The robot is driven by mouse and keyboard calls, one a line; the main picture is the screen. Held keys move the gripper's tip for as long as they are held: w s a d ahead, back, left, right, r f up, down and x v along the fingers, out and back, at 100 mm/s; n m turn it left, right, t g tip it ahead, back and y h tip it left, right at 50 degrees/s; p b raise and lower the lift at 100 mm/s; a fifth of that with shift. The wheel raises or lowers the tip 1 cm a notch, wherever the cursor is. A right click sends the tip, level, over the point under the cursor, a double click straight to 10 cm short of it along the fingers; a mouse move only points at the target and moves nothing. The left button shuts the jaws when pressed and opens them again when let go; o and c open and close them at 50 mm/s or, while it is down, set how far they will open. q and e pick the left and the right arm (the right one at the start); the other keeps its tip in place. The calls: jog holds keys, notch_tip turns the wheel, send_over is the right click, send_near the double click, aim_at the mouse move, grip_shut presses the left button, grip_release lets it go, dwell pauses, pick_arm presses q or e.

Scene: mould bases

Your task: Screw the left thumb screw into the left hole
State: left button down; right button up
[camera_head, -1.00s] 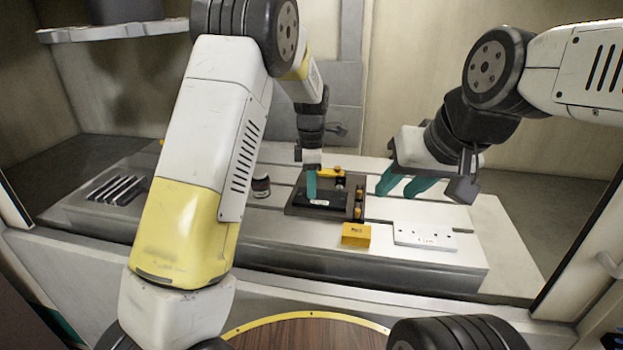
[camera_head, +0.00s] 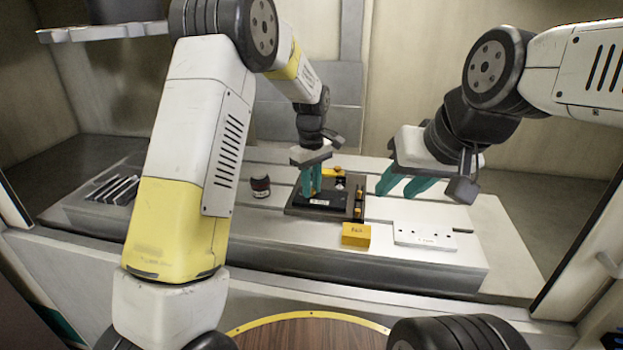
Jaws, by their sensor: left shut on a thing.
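The dark mould base (camera_head: 296,209) lies on the slotted grey table, with a black plate and a small white label on top. My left gripper (camera_head: 311,193) points straight down over its left part, teal fingers close together. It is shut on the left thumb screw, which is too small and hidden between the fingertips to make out. The left hole is hidden under the fingers. Whether the screw sits in it cannot be told. My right gripper (camera_head: 402,188) is open and empty, held to the right of the mould base above the table.
A yellow box (camera_head: 356,235) and a white plate with small holes (camera_head: 425,236) lie in front of the mould base. A small dark jar (camera_head: 260,187) stands left of it. Dark slats (camera_head: 114,190) lie at the far left. Yellow parts (camera_head: 335,172) sit at the mould base's back.

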pick_arm(q)
jog(key=m, duration=0.5)
jog(key=shift+s+f, duration=0.1)
jog(key=shift+f, duration=0.05)
jog(key=shift+m, duration=1.2)
jog(key=shift+m, duration=1.1)
jog(key=m, duration=0.5)
jog(key=shift+m, duration=0.9)
